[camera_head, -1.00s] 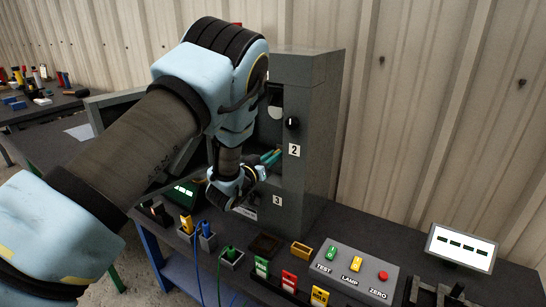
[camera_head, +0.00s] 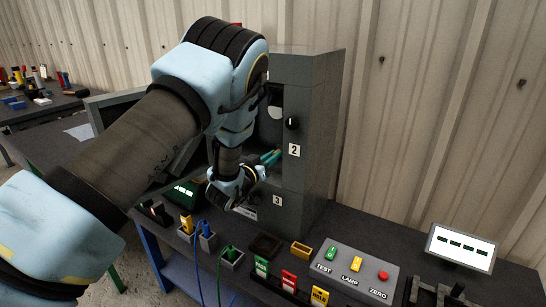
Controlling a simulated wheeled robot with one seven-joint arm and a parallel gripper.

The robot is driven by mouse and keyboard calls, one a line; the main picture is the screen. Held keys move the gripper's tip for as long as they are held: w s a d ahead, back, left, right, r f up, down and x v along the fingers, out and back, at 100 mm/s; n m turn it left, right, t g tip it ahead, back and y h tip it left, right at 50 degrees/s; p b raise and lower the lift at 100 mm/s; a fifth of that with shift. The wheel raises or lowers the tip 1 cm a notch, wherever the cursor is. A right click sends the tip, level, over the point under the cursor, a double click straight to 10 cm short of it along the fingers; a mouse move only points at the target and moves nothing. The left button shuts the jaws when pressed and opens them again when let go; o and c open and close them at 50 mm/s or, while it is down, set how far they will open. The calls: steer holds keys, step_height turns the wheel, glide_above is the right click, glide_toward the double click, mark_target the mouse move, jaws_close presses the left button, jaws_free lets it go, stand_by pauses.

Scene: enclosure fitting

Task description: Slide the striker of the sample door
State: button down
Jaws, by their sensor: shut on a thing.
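The grey cabinet (camera_head: 310,130) stands at the back of the bench with its front open. Its door (camera_head: 104,108) seems to be the grey panel swung out to the left, mostly behind my arm. My gripper (camera_head: 261,172) is at the cabinet's front opening, above the number 3 label. Its jaws are shut on a small part there, which I take to be the striker; my fingers and wrist hide it. Teal and orange items (camera_head: 270,157) show inside the cabinet just behind my fingertips.
A black knob (camera_head: 292,123) sits above the number 2 label on the cabinet front. A lit display (camera_head: 461,247) stands at right.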

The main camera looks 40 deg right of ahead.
steer(key=shift+w, duration=0.15)
steer(key=shift+w+a+f+b, duration=0.2)
steer(key=shift+w+b, duration=0.45)
steer(key=shift+b, duration=0.25)
steer(key=shift+r, duration=0.2)
steer(key=c, duration=0.8)
jaws_free()
steer(key=shift+s, duration=0.1)
steer(key=b+v, duration=0.3)
steer(key=v, duration=0.7)
steer(key=shift+a, duration=0.35)
